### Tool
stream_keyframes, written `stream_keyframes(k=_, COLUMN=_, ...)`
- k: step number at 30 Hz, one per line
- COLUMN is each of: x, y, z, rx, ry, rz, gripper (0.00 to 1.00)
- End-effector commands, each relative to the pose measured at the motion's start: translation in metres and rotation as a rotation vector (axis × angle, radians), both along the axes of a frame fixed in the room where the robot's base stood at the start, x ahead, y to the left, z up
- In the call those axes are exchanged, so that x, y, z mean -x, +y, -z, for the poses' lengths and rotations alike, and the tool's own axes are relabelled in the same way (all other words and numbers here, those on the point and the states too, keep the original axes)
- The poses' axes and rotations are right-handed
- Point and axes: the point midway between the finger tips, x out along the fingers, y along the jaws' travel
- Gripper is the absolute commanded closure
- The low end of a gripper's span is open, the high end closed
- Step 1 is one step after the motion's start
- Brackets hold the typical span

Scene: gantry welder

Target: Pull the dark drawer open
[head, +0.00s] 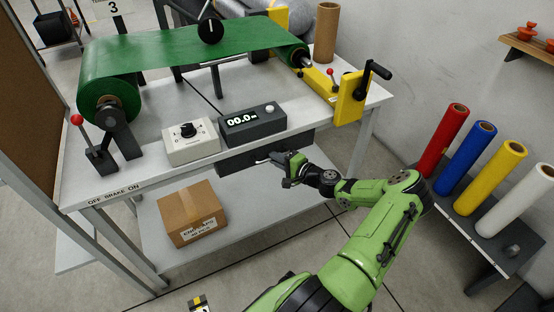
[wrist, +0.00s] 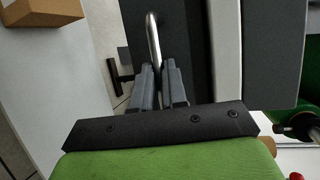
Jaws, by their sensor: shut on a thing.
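The dark drawer (head: 235,157) hangs under the front edge of the white table, below the black counter box. Its front (wrist: 192,45) fills the upper middle of the wrist view, with a curved metal handle (wrist: 153,45) standing out from it. My gripper (head: 277,162) is at the drawer's front, right of its middle in the head view. In the wrist view the two grey fingers (wrist: 160,85) are shut on the handle's near end. My arm partly hides the drawer's right part. I cannot tell from these views whether the drawer is out at all.
A cardboard box (head: 190,213) sits on the lower shelf below the drawer. On the table stand a white dial box (head: 190,142), the black counter (head: 253,122) and a green belt on rollers (head: 180,48). Coloured rolls (head: 480,143) stand on a rack at right. Open floor lies before the table.

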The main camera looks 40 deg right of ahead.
Motion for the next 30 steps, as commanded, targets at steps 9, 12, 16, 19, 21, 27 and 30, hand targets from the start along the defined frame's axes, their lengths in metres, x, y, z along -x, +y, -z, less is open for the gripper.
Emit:
stream_keyframes(k=9, x=0.001, y=0.000, z=0.000, rx=0.000, ry=0.001, rz=-0.001, gripper=1.00)
stream_keyframes(k=12, x=0.005, y=0.002, z=0.000, rx=-0.002, ry=0.002, rz=-0.001, gripper=1.00)
stream_keyframes(k=16, x=0.018, y=0.005, z=0.000, rx=-0.003, ry=0.003, rz=0.000, gripper=1.00)
stream_keyframes(k=19, x=0.035, y=0.009, z=-0.001, rx=-0.003, ry=0.003, rz=0.001, gripper=1.00)
stream_keyframes(k=21, x=0.049, y=0.014, z=-0.001, rx=-0.004, ry=0.005, rz=0.002, gripper=1.00)
stream_keyframes(k=27, x=0.101, y=0.029, z=-0.001, rx=-0.007, ry=0.005, rz=0.003, gripper=1.00)
stream_keyframes(k=30, x=0.127, y=0.037, z=-0.001, rx=-0.006, ry=0.004, rz=0.004, gripper=1.00)
